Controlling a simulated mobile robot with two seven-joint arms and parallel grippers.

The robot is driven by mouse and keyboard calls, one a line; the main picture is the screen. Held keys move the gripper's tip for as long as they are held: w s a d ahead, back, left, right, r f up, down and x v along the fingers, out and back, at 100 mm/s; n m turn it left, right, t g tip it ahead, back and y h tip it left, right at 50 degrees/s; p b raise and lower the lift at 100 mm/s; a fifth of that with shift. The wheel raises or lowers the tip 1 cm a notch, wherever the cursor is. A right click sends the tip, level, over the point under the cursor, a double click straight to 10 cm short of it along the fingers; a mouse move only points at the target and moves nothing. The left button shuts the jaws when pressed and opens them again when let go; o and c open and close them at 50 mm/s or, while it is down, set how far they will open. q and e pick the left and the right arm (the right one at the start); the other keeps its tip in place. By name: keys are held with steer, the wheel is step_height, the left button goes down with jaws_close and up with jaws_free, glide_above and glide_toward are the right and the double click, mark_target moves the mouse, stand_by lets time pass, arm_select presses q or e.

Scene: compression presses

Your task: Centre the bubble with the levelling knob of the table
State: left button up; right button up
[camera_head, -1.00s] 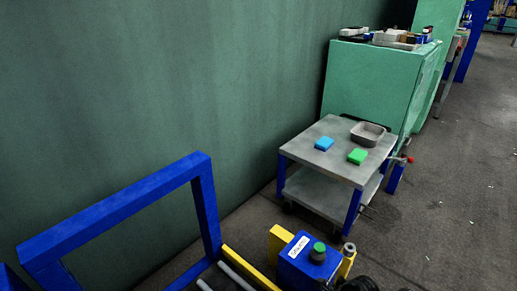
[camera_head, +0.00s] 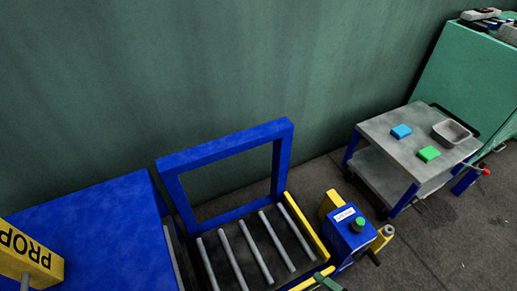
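A roller table (camera_head: 236,250) with several grey rollers, a blue upright frame and yellow side rails stands at the bottom centre. At its right end is a blue box (camera_head: 347,240) with a white label, whose writing is too small to read. A round green piece (camera_head: 359,224) sits on top of the box; I cannot tell whether it is a bubble or a button. A grey round knob (camera_head: 388,231) sits on a yellow bracket to the right of the box. No bubble can be made out. Neither of my grippers is in view.
A blue machine (camera_head: 90,235) is at left. Floor is clear at lower right.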

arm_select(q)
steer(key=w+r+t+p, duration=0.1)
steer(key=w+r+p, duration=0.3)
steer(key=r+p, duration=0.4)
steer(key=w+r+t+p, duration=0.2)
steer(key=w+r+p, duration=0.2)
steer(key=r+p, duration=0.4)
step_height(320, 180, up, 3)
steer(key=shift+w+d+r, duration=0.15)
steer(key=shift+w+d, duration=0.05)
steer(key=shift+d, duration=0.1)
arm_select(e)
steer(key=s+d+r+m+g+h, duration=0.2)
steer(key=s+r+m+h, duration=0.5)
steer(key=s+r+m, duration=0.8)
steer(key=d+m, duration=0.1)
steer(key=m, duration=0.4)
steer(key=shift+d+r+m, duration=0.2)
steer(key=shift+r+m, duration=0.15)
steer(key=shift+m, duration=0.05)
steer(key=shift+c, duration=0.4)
